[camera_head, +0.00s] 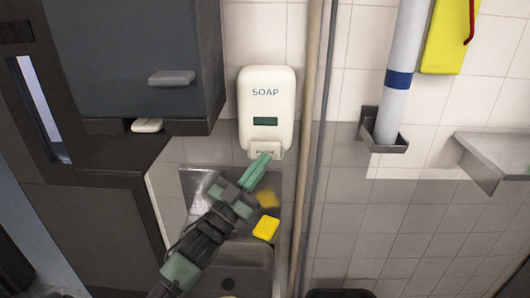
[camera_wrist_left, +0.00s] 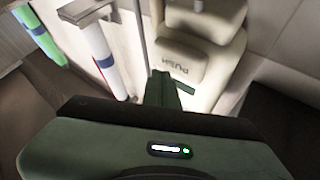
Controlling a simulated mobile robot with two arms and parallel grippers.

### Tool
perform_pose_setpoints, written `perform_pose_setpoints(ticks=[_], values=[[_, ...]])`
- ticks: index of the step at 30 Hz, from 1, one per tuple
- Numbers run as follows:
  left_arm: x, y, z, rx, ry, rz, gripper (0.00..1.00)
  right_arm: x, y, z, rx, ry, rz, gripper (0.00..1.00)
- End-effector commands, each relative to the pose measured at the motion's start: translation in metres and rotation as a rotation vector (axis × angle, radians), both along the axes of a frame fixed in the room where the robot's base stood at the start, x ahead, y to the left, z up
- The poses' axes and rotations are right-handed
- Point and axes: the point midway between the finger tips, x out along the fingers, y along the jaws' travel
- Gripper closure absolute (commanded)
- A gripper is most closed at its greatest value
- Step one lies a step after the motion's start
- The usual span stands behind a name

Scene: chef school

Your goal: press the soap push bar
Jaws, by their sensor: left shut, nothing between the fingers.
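The white soap dispenser (camera_head: 266,100) is mounted on the tiled wall, with "SOAP" lettering and a dark window. Its push bar (camera_head: 266,152) is the pale tab at the bottom. The push bar also shows in the left wrist view (camera_wrist_left: 181,64), with "PUSH" lettering. My left gripper (camera_head: 260,160) is shut and empty, its fingertips at the lower part of the push bar. In the left wrist view the closed fingers (camera_wrist_left: 162,84) overlap the bar's lower edge; I cannot tell whether they touch it. My right gripper is in neither view.
A small sink (camera_head: 245,255) with a yellow sponge (camera_head: 266,228) lies below the dispenser. Vertical poles (camera_head: 306,130) stand just right of it. A dark cabinet (camera_head: 135,60) is at left, and a metal shelf (camera_head: 495,155) at right.

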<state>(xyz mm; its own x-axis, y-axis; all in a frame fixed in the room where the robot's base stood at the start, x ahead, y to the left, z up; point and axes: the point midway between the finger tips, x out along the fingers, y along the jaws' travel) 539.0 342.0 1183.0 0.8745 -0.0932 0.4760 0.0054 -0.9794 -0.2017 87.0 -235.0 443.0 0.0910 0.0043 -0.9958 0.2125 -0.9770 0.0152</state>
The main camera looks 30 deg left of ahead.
Motion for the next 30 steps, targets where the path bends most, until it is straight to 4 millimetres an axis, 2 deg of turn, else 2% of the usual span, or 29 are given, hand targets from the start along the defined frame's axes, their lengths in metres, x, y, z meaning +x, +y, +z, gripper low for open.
perform_pose_setpoints(ticks=[20, 30], values=[[0.0001, 0.0001, 0.0001, 0.0, 0.0, 0.0, 1.0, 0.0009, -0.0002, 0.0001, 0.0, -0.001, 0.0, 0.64], [0.0072, 0.0044, 0.0007, 0.0, -0.001, 0.0, 1.0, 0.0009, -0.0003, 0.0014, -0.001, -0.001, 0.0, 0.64]])
